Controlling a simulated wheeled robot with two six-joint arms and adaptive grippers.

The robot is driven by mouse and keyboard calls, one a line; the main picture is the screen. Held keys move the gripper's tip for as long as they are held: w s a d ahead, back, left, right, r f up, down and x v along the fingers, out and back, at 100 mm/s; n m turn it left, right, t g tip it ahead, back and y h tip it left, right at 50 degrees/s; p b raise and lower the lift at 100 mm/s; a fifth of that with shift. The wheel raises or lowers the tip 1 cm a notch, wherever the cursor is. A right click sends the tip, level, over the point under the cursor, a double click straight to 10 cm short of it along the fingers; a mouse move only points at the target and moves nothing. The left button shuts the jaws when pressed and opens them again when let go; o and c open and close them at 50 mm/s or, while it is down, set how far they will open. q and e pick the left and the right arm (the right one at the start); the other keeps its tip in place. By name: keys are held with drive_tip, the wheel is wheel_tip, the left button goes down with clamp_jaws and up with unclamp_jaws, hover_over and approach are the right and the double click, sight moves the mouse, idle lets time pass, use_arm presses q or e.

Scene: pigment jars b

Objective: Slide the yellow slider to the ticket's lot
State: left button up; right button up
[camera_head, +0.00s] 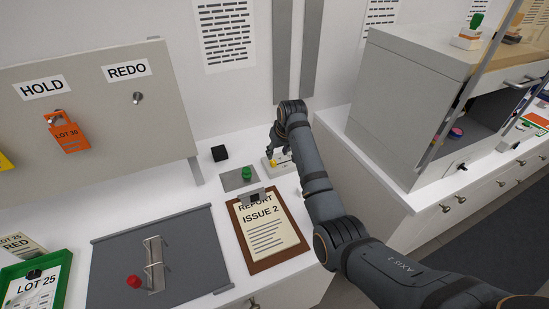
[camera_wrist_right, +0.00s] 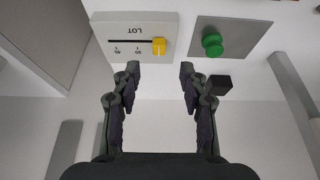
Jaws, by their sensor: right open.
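The yellow slider (camera_wrist_right: 159,46) sits at the right end of the slot on a pale box marked LOT (camera_wrist_right: 108,28), upside down in the right wrist view. Its small scale numbers are hard to read. The box (camera_head: 283,168) also shows in the head view, with the yellow slider (camera_head: 272,163) partly hidden by my arm. My right gripper (camera_wrist_right: 159,72) is open, its fingertips either side of the slider's line and just short of it, apparently not touching. My left gripper is out of view.
A green button (camera_wrist_right: 212,45) on a grey plate (camera_wrist_right: 243,32) and a black cube (camera_wrist_right: 220,84) are close to the slider box. A clipboard (camera_head: 236,238) lies in front. An orange LOT 30 tag (camera_head: 70,145) hangs under HOLD. A grey cabinet (camera_head: 400,100) stands right.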

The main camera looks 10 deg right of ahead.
sight(274, 161)
drive_tip(key=shift+x, duration=1.25)
drive_tip(key=shift+w+a+f, duration=0.25)
drive_tip(key=shift+w+f, duration=0.5)
drive_tip(key=shift+f, duration=0.25)
drive_tip(key=x, duration=0.3)
drive_tip(key=shift+w+d+f, duration=0.25)
drive_tip(key=shift+w+f, duration=0.05)
drive_tip(key=shift+w, duration=0.05)
drive_tip(key=shift+a+f, duration=0.1)
drive_tip(key=shift+a, duration=0.05)
drive_tip(key=c, duration=0.5)
clamp_jaws()
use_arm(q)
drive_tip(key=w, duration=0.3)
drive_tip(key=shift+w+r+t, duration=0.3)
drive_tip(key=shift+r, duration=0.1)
